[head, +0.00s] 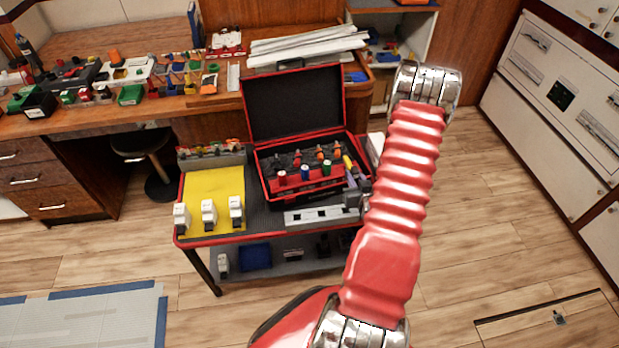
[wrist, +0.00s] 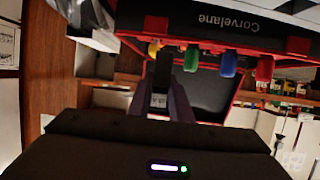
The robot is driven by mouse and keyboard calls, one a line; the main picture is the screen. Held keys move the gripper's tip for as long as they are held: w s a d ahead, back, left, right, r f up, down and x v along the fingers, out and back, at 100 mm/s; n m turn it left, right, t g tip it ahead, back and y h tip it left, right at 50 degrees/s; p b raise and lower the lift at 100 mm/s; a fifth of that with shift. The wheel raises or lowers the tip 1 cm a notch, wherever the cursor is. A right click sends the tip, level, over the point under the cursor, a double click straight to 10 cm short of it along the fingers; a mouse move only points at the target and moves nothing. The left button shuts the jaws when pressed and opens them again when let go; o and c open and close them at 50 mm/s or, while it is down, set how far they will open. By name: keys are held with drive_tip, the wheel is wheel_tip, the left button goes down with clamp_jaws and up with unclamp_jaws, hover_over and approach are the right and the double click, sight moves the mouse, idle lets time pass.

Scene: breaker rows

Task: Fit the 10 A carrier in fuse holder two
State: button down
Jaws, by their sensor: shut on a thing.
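A yellow-capped carrier (head: 348,163) stands at the right end of the front row in the open case. The wrist view, upside down, shows the yellow cap (wrist: 154,48) at the fingertips. The row also has a red carrier (head: 282,177), a blue carrier (head: 305,173) and a green carrier (head: 326,168). A grey slotted block (head: 320,216) lies in front of the case. Three white units (head: 208,212) stand on the yellow panel; I cannot read holder numbers.
The black and red case (head: 292,105) has its lid up behind the carriers. It stands on a cart with a red edge (head: 215,241). More small parts (head: 212,150) line the back left of the cart. A cluttered bench (head: 150,108) is behind.

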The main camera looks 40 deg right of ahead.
drive_tip(key=shift+f, duration=2.9)
drive_tip(key=shift+f, duration=0.1)
drive_tip(key=shift+f, duration=2)
drive_tip(key=shift+f, duration=0.1)
drive_tip(key=c, duration=1.6)
unclamp_jaws()
